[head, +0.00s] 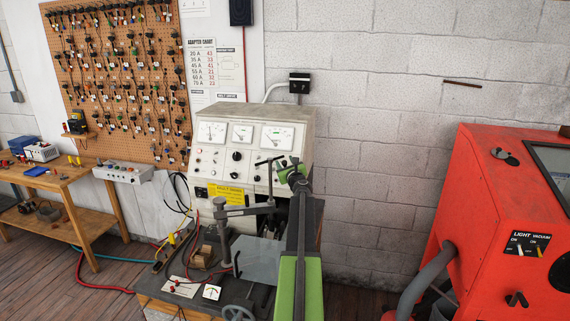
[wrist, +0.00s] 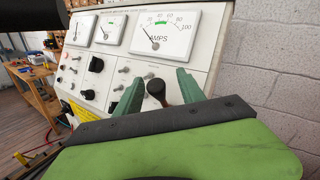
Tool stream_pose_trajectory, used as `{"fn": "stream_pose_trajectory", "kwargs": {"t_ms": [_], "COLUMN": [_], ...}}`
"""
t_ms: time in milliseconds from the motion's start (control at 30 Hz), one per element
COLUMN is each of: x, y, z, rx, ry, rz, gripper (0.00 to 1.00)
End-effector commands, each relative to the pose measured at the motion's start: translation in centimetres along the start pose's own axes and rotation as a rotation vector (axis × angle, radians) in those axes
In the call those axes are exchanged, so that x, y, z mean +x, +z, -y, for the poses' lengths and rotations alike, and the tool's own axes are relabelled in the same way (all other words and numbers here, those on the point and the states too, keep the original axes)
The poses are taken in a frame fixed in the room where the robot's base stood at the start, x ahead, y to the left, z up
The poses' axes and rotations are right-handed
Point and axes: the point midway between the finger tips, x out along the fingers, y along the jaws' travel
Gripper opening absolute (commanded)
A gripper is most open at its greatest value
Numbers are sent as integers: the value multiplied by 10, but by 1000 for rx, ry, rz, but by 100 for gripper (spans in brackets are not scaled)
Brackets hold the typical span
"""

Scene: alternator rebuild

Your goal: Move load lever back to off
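The test bench's sloped cream panel (head: 225,162) stands against the wall, with meters, knobs and toggle switches. In the wrist view, a lever with a dark rounded knob (wrist: 155,87) and a reddish-brown shaft (wrist: 173,93) projects from the lower right of the panel; it looks like the load lever. My gripper (wrist: 160,76) is open, with one green finger on each side of the knob and visible gaps between. In the head view my gripper (head: 289,170) is at the panel's right side and the lever cannot be made out. The lever's base is hidden.
A grey clamp post with a T-handle (head: 267,161) stands left of my gripper. A clear guard (head: 258,260) is below it. The AMPS meter (wrist: 164,28) is above the lever. A red blast cabinet (head: 490,200) stands right; bare wall lies between.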

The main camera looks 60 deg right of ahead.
Motion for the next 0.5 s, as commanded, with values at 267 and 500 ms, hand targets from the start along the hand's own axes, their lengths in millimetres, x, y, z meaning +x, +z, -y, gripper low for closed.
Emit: {"fn": "stream_pose_trajectory", "kwargs": {"t_ms": [267,500], "x": [-1,-46], "y": [0,1], "z": [-2,-3], "rx": [0,0], "ry": [2,2], "rz": [1,0], "gripper": [47,47]}}
